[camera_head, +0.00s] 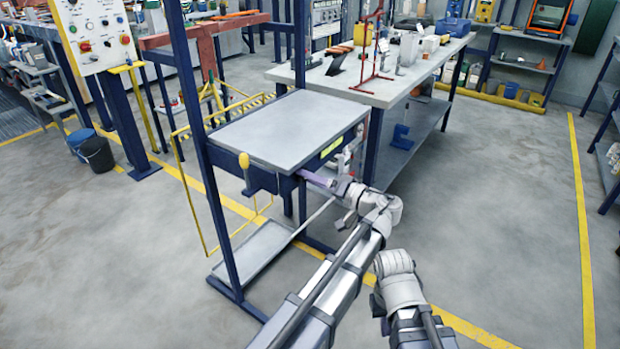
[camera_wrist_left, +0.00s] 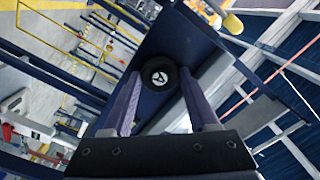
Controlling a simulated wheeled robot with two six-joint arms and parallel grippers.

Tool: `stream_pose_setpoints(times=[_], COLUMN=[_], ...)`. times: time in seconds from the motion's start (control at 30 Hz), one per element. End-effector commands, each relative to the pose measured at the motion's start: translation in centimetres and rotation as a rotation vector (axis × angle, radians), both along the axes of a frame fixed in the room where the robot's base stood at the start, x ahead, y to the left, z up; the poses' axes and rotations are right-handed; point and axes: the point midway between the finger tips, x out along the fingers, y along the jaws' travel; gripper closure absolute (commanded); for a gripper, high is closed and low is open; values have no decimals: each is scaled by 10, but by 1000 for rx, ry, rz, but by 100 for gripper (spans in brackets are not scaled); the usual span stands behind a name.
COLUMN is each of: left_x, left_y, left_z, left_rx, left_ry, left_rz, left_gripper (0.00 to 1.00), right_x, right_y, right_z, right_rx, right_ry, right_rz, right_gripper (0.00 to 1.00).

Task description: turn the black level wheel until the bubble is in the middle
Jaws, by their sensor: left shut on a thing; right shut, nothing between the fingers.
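The black level wheel (camera_wrist_left: 159,78) shows end-on in the left wrist view, a round black knob with a white mark on its face. My left gripper (camera_head: 312,179) is at the underside of the grey-topped blue table (camera_head: 290,128). In the left wrist view its two purple fingers (camera_wrist_left: 160,98) stand on either side of the wheel and are shut on it. The wheel is hidden in the head view. A yellow-green strip (camera_head: 331,148) sits on the table's edge; I cannot make out a bubble in it. My right arm shows at the lower right, but its gripper does not.
A blue upright post (camera_head: 190,100) and a yellow hanging rack (camera_head: 180,170) stand at the left. A workbench (camera_head: 385,90) is behind. The floor at the right is clear.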

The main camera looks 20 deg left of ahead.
Motion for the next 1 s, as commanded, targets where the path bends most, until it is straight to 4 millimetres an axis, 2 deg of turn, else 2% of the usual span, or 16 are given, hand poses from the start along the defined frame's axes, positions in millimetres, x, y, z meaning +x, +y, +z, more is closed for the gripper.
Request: stream_pose_setpoints(times=[0.6,1.0], left_x=[0,0], left_y=[0,-1], left_z=[-1,-1], left_rx=[176,248], left_ry=[488,686], left_rz=[-1,-1], left_gripper=[96,96], right_x=[0,0], right_y=[0,0], right_z=[0,-1], right_rx=[0,0], right_ry=[0,0], right_rz=[0,0], right_gripper=[100,100])
